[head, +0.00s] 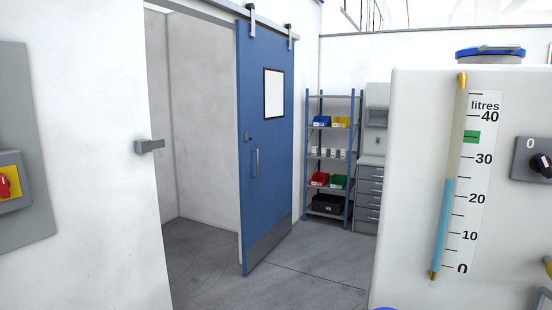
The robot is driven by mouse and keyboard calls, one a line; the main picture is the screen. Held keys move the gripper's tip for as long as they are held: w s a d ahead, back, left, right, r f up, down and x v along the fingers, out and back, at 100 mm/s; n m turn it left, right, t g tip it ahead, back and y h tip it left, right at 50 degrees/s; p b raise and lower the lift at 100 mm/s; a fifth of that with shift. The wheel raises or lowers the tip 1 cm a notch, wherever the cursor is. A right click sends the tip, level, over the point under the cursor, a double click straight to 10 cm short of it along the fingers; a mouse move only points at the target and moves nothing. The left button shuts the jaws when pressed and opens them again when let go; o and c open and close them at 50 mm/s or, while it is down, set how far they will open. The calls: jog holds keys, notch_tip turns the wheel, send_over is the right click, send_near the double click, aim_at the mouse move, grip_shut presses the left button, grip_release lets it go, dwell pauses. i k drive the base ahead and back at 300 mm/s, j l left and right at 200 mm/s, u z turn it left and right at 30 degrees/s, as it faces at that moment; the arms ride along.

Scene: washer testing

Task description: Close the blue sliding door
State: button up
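The blue sliding door (266,180) hangs from a rail (215,8) along the top of the white wall, right of the middle of the doorway in the head view. It has a small window (274,93), a vertical handle (255,163) and a grey kick plate at the bottom. The doorway opening (205,120) to its left is uncovered, and a pale room shows through it. A grey latch bracket (149,146) sticks out from the wall at the opening's left edge. My gripper is not in view.
A white tank (410,180) with a litre gauge and a dial stands close at the right. Blue-framed shelves (333,150) with bins and grey drawers (368,195) stand behind. A red switch on a yellow plate (6,188) is at the left. Grey floor before the door is clear.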

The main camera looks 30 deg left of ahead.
aim_at(264, 61)
jog(key=u, duration=0.35)
jog(key=j+u, duration=0.2)
jog(key=j, duration=0.2)
jog(key=i+j+u, duration=0.2)
jog(key=j, duration=0.15)
jog(key=j+u, duration=0.25)
jog(key=j, duration=0.15)
jog(key=i+j, duration=0.35)
jog(key=i, duration=0.15)
jog(key=i+j, duration=0.3)
jog(key=i, duration=0.2)
jog(key=i+j, duration=0.35)
jog(key=i, duration=0.15)
jog(key=i+z, duration=0.4)
jog(key=i, duration=0.35)
jog(key=i+j+z, duration=0.15)
jog(key=i+z, duration=0.25)
jog(key=i, duration=0.35)
jog(key=i+z, duration=0.1)
jog(key=i, duration=2.75)
jog(key=i+l+u, duration=0.1)
jog(key=i, duration=1.35)
